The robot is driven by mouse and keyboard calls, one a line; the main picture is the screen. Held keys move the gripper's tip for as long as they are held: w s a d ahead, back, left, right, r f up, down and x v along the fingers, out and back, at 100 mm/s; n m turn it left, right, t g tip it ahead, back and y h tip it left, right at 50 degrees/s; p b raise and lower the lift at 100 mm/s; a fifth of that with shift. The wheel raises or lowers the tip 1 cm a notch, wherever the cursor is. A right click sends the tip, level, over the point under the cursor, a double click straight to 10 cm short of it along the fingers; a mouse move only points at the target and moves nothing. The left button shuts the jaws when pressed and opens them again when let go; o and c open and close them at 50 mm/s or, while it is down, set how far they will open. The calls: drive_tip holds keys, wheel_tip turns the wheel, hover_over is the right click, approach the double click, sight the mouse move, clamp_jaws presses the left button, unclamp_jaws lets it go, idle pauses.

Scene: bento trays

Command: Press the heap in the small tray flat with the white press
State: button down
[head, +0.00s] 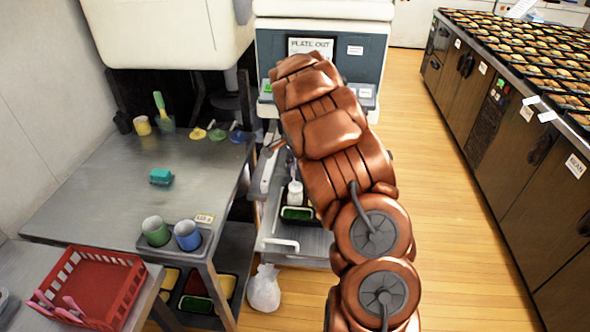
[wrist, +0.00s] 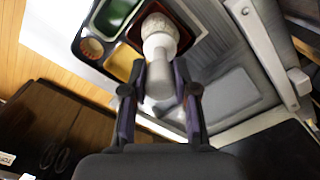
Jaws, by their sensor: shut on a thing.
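The white press (wrist: 160,82) is upright between the fingers of my gripper (wrist: 160,88), which is shut on its handle. In the head view the press (head: 295,190) shows beside my arm, above a dark tray with a green part (head: 297,213); my arm hides most of the gripper there. In the wrist view the dark tray (wrist: 83,22) has green, yellow and reddish-brown compartments. The press's head is over the reddish-brown compartment (wrist: 190,22). A pale rounded mass (wrist: 159,24) shows there, probably the heap; I cannot tell whether the press touches it.
A red crate (head: 92,285) is at lower left. A white bag (head: 264,288) lies on the floor. Wooden floor is clear at right, before dark cabinets (head: 505,130).

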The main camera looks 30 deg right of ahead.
drive_tip(key=shift+f+b, duration=1.15)
drive_tip(key=shift+f, duration=0.5)
idle(4.5)
drive_tip(key=shift+r, duration=0.15)
idle(0.5)
drive_tip(key=shift+r+p, duration=0.85)
drive_tip(key=shift+r, duration=3.05)
